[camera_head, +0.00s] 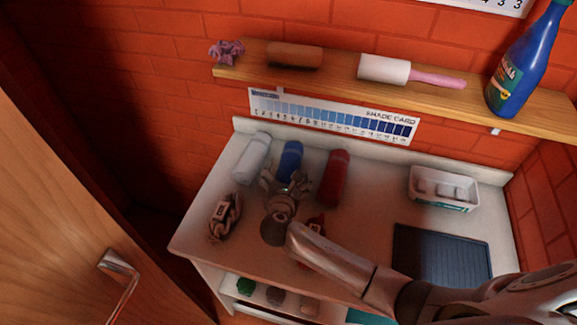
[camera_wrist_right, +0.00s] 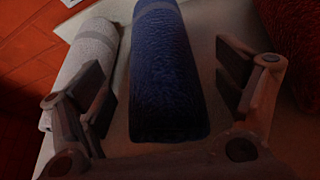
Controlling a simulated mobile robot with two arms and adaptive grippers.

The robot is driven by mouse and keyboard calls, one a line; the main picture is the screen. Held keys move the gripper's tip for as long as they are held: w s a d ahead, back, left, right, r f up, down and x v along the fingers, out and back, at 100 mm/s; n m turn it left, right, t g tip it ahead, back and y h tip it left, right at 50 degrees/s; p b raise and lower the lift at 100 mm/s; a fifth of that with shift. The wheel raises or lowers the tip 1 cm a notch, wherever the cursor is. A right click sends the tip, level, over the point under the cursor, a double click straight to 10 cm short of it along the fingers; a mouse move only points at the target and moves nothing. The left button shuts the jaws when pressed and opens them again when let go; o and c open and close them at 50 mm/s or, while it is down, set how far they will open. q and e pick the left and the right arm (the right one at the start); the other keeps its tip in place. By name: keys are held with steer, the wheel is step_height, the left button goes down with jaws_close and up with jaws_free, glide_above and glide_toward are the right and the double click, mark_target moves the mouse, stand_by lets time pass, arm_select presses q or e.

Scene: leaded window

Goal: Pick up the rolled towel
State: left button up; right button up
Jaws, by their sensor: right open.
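Three rolled towels lie side by side at the back left of the white counter. They are a white one (camera_head: 252,158), a blue one (camera_head: 291,154) and a red one (camera_head: 334,178). My right gripper (camera_head: 286,182) is at the near end of the blue towel and hides part of it. In the right wrist view the blue towel (camera_wrist_right: 168,75) runs between the two spread fingers, with gaps on both sides. The white towel (camera_wrist_right: 88,68) is just outside the left finger. The red towel (camera_wrist_right: 277,45) is partly cut off at upper right. My left gripper is not in view.
A dark twisted bundle (camera_head: 224,216) and a partly hidden red item (camera_head: 317,224) lie near the gripper. A white tray (camera_head: 443,205) and a dark ribbed panel (camera_head: 441,255) are at right. A wooden shelf (camera_head: 340,80) with a blue bottle (camera_head: 520,68) hangs above.

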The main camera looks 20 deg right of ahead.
steer(key=shift+w+f, duration=0.1)
steer(key=shift+w, duration=0.05)
steer(key=c, duration=1.1)
steer(key=shift+c, duration=0.4)
